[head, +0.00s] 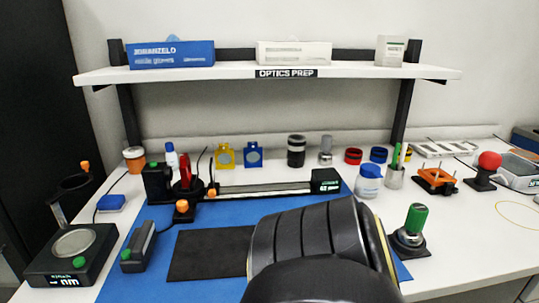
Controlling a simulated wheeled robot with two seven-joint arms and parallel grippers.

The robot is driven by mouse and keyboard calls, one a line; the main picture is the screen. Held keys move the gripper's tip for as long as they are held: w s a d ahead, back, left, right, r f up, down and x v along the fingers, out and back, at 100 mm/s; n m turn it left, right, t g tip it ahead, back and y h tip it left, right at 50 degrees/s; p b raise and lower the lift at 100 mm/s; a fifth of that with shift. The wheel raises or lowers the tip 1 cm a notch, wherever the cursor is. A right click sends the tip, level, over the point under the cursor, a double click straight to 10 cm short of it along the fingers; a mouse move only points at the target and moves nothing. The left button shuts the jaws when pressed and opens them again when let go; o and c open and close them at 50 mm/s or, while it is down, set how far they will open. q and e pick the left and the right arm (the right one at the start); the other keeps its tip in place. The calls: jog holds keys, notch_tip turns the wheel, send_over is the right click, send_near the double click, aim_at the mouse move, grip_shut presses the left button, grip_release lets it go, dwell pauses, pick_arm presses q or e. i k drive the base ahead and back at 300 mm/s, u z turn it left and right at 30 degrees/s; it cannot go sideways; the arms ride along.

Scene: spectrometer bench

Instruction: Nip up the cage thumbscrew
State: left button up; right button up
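An orange plate with several thin upright rods (437,180), cage-like in look, stands at the right of the bench. I cannot pick out a thumbscrew on it at this size. A yellow holder (225,156) and a blue holder (253,156), each with a round pale disc, stand upright at the back. A big dark arm link of mine fills the lower middle and hides part of the mat. Neither of my grippers is in view.
A blue mat (155,270) with a black pad (205,254) covers the middle. A green-topped post (415,222), a white jar (369,182) and a red-ball stand (487,168) are at the right. A black meter (72,252) stands left. A shelf (220,73) overhangs the back.

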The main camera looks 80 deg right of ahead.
aim_at(455, 190)
jog(key=k, duration=2.5)
jog(key=z, duration=1.3)
jog(key=i, duration=0.4)
jog(key=z, duration=0.1)
